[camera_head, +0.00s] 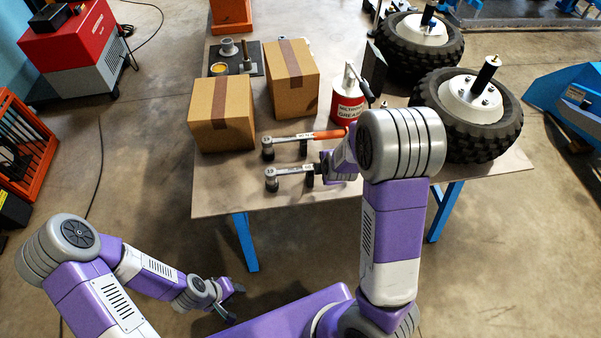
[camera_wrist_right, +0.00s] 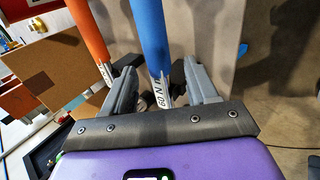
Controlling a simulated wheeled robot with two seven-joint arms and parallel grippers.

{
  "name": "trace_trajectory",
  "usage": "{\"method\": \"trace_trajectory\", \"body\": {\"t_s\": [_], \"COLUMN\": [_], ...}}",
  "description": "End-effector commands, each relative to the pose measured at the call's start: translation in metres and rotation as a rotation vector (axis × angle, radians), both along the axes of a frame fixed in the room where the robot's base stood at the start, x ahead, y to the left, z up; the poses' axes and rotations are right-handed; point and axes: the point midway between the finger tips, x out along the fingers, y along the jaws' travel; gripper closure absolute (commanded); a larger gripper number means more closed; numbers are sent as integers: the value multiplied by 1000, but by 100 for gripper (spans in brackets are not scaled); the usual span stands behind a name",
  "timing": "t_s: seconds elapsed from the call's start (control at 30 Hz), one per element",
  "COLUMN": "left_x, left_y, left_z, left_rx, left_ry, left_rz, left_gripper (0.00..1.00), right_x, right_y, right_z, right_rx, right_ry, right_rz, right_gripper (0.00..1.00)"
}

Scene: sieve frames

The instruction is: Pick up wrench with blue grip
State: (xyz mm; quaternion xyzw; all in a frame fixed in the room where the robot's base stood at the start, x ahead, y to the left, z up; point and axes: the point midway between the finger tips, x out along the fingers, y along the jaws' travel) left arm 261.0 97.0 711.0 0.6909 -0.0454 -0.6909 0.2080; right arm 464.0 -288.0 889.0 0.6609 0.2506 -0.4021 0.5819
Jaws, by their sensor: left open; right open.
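The wrench with the blue grip lies on the table, its metal shaft (camera_head: 292,171) pointing left in the head view. Its grip is hidden there behind my right arm, but the blue grip (camera_wrist_right: 149,35) shows in the right wrist view. My right gripper (camera_wrist_right: 160,70) is open, with one finger on each side of this wrench near where the grip meets the shaft. No clear contact shows. In the head view the right gripper (camera_head: 315,172) is partly hidden by its own wrist. My left gripper (camera_head: 231,302) is open and empty, low in front of the table.
A wrench with an orange grip (camera_head: 325,134) lies parallel just behind. Two cardboard boxes (camera_head: 221,113) (camera_head: 292,77), a red grease can (camera_head: 347,104) and two wheels (camera_head: 466,115) (camera_head: 418,45) stand on the table (camera_head: 225,190). The table's front left is clear.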

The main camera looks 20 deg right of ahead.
Motion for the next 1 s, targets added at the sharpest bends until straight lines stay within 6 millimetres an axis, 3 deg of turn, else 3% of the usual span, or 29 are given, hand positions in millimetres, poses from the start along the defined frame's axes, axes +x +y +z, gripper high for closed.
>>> {"method": "trace_trajectory", "body": {"t_s": [0.03,0.2,0.53,0.9,1.0], "left_x": [0,0,0,0,0], "left_y": [0,0,0,0,0], "left_z": [-8,-18,-18,-18,-18], "left_rx": [0,0,0,0,0], "left_ry": [0,0,0,0,0], "left_rz": [0,0,0,0,0], "left_gripper": [57,57,57,57,57], "right_x": [5,18,22,22,22], "right_y": [-3,-6,-6,-6,-6], "right_z": [-11,-29,-31,-31,-31], "right_rx": [0,0,1,1,1], "right_ry": [1,3,1,1,1], "right_rz": [-3,-1,-1,-1,-1], "right_gripper": [42,42,44,100,100]}}
